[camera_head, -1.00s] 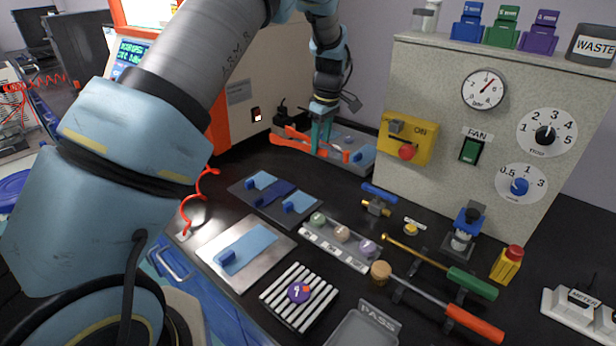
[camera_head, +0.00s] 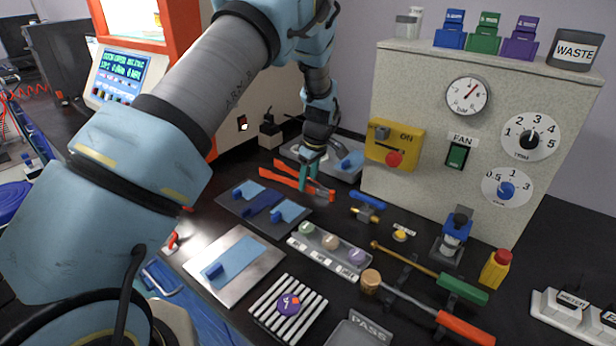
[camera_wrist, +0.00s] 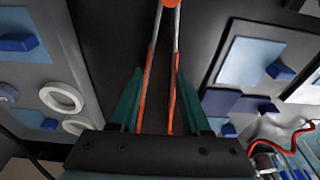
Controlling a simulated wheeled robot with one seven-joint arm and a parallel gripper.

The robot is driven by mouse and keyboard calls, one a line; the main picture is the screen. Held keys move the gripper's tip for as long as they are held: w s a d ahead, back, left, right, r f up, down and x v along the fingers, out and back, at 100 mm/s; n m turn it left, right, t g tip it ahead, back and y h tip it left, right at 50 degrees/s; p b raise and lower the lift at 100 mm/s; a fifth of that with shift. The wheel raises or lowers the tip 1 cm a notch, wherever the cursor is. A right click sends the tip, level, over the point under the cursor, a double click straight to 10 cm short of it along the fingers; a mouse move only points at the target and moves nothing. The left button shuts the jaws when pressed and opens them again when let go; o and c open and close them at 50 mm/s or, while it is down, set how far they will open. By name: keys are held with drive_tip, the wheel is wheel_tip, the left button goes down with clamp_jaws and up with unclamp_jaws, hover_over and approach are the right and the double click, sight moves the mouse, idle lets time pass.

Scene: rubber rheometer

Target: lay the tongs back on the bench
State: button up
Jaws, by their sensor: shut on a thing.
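The tongs (camera_head: 288,183), with orange arms, are in the jaws of my gripper (camera_head: 313,172) in the head view, low over the black bench (camera_head: 340,215) behind the blue-sheet plate. I cannot tell whether they touch the bench. In the wrist view, my gripper's green fingers (camera_wrist: 157,105) stand on either side of the tongs (camera_wrist: 148,82), whose two orange and metal arms run up to an orange end at the top edge. Part of the tongs is hidden by my fingers in the head view.
A plate with blue sheets (camera_head: 263,207) lies in front of the tongs, and a grey tray (camera_head: 345,177) lies behind. A blue-handled valve (camera_head: 367,205) is to the right. The grey panel box (camera_head: 470,150) rises beyond it. Dark bench between plate and valve is bare.

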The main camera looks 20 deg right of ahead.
drive_tip(key=shift+f, duration=0.15)
drive_tip(key=o, duration=0.6)
drive_tip(key=shift+c, duration=0.2)
